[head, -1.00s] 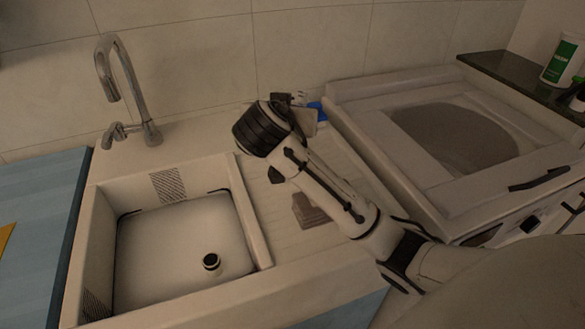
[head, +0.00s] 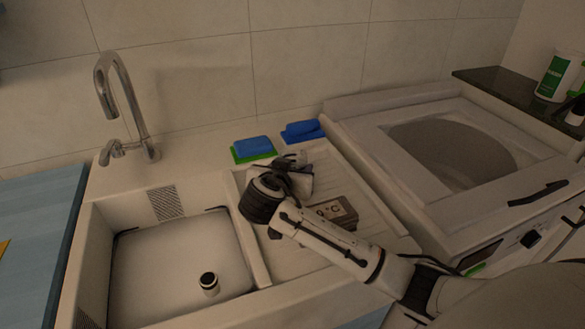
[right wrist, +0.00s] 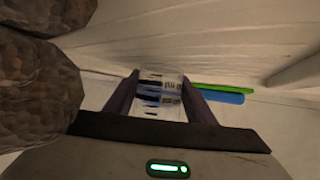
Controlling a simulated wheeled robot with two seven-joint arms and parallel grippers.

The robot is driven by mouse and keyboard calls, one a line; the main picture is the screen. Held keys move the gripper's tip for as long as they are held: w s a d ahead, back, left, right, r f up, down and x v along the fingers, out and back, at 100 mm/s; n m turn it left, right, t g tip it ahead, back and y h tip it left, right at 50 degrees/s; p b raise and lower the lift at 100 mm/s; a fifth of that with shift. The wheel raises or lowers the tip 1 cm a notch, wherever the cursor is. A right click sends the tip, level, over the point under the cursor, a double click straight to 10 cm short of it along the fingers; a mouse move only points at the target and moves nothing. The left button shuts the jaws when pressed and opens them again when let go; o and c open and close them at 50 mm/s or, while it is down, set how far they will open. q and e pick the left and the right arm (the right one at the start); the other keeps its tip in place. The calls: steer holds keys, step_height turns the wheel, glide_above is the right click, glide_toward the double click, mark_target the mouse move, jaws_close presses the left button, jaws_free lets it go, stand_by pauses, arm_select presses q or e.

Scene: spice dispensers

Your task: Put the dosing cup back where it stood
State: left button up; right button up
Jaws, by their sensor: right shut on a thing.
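The dosing cup (right wrist: 160,92) shows in the right wrist view as a small clear vessel with dark and blue markings. It sits between the two dark fingers of my right gripper (right wrist: 157,98), which is shut on it. In the head view my right gripper (head: 292,163) is over the ribbed drainboard (head: 290,262), right of the sink. The cup cannot be made out clearly there, as the hand and wrist are around it. I cannot tell whether the cup touches a surface. My left gripper is not in view.
A blue-and-green sponge (head: 253,149) and a blue item (head: 302,131) lie behind the gripper. The sink (head: 180,260) and tap (head: 130,110) are left. Dark lumpy shapes (right wrist: 40,70) fill the wrist view's left.

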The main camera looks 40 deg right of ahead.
steer(key=shift+f, duration=0.15)
steer(key=o, duration=1.2)
steer(key=shift+r, duration=0.3)
steer(key=v, duration=1.2)
steer(key=shift+f, duration=0.1)
